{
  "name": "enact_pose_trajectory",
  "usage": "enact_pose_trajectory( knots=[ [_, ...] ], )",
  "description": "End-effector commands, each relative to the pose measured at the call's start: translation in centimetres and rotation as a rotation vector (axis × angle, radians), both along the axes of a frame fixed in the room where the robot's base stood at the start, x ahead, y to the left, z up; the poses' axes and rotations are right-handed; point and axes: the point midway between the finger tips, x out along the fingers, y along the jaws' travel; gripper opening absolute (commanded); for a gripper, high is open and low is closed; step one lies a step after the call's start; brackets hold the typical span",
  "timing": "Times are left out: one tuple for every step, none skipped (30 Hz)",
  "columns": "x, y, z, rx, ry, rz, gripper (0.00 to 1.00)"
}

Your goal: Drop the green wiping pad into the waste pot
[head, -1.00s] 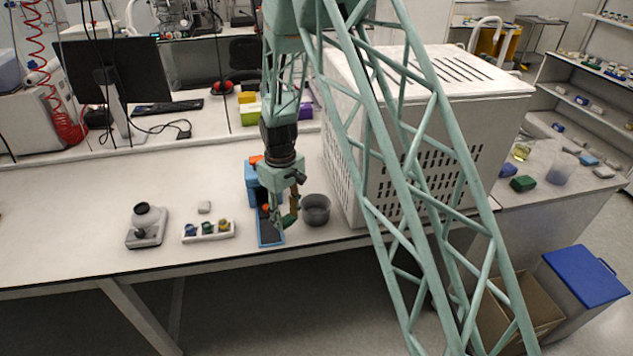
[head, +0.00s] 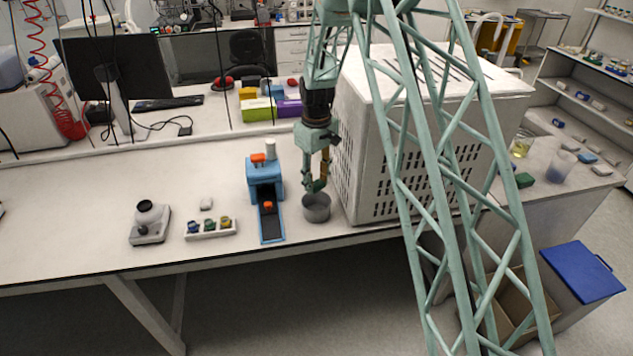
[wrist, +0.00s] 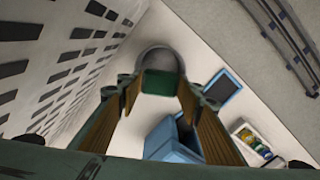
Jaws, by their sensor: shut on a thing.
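The waste pot (head: 316,208) is a grey round pot on the bench, just left of the white perforated box. My gripper (head: 318,188) points down right above the pot's opening. In the wrist view, the green wiping pad (wrist: 160,82) sits between the fingertips of my gripper (wrist: 158,90), which is shut on it. The pot (wrist: 160,58) shows behind the pad there, its rim partly hidden by the pad. In the head view the pad is hard to tell from my green fingers.
A blue device (head: 264,180) with an orange part stands left of the pot. The large white perforated box (head: 400,150) is close on the right. A small white rack (head: 209,229) with several vials and a dark-topped device (head: 149,224) stand farther left.

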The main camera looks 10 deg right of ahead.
Motion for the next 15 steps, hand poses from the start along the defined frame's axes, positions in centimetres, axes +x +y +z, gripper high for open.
enact_pose_trajectory(
  knots=[
    [-0.01,0.0,0.0,0.0,0.0,0.0,0.18],
    [-0.01,0.0,-0.01,0.0,0.0,0.0,0.18],
    [-0.01,0.0,-0.01,0.0,0.0,0.0,0.18],
    [-0.01,0.0,-0.01,0.0,0.0,0.0,0.18],
    [-0.01,0.0,-0.02,0.0,0.0,0.0,0.18],
    [-0.02,0.01,-0.03,0.0,0.0,0.0,0.18],
    [-0.02,0.01,-0.05,0.0,0.0,0.0,0.18],
    [-0.02,0.01,-0.07,0.0,0.0,0.0,0.18],
    [-0.02,0.02,-0.12,0.0,0.0,0.0,0.18],
    [-0.02,0.02,-0.17,0.0,0.0,0.0,0.18],
    [-0.03,0.02,-0.23,0.0,0.0,0.0,0.18],
    [-0.04,0.02,-0.33,0.0,0.0,0.0,0.18],
    [-0.04,0.02,-0.41,0.0,0.001,0.0,0.18],
    [-0.04,0.02,-0.5,0.0,0.001,0.0,0.18],
    [-0.04,0.02,-0.64,0.0,0.001,0.0,0.18]
  ],
)
